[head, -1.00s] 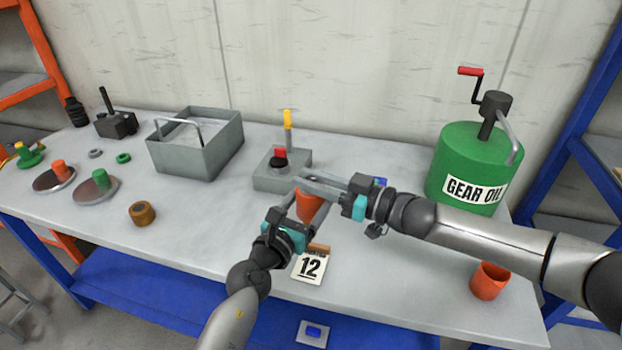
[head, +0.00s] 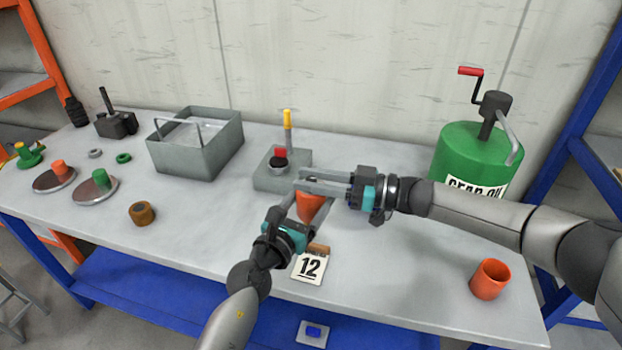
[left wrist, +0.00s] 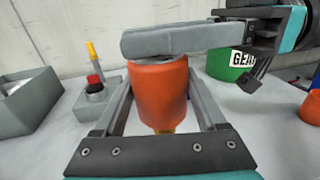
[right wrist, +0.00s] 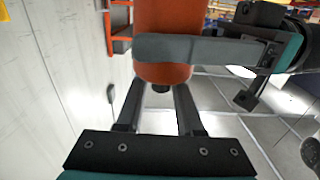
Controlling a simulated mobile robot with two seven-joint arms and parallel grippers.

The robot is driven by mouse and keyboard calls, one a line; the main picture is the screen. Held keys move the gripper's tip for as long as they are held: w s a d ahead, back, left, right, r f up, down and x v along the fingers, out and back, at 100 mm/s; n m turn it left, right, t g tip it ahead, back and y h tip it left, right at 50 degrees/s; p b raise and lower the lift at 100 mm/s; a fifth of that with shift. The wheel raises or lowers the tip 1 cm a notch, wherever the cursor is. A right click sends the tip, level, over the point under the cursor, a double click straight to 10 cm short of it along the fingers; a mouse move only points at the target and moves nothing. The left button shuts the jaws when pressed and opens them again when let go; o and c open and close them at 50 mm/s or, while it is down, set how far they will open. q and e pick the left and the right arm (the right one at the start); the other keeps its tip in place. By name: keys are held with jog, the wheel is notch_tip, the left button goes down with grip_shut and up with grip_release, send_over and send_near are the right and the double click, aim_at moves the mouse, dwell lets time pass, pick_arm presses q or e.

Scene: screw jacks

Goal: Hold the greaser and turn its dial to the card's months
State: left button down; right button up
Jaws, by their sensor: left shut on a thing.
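The greaser (head: 311,206) is an orange cylinder, upright in my left gripper (head: 305,208). In the left wrist view the greaser (left wrist: 160,95) sits between the two fingers, with a yellowish tip below. My right gripper (head: 310,181) comes in from the right at its upper end, fingers apart. In the left wrist view a right finger (left wrist: 185,38) covers the top, so the dial's setting is hidden. In the right wrist view a small dark part (right wrist: 161,88) shows between the right fingertips, beside the orange body.
A grey block with a red button (head: 280,153) stands behind the grippers. A grey metal box (head: 190,160), a brown ring (head: 142,212) and small discs are at left.

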jog(key=shift+o, duration=1.4)
jog(key=v, duration=1.2)
pick_arm(q)
grip_release()
jog(key=shift+s, duration=0.1)
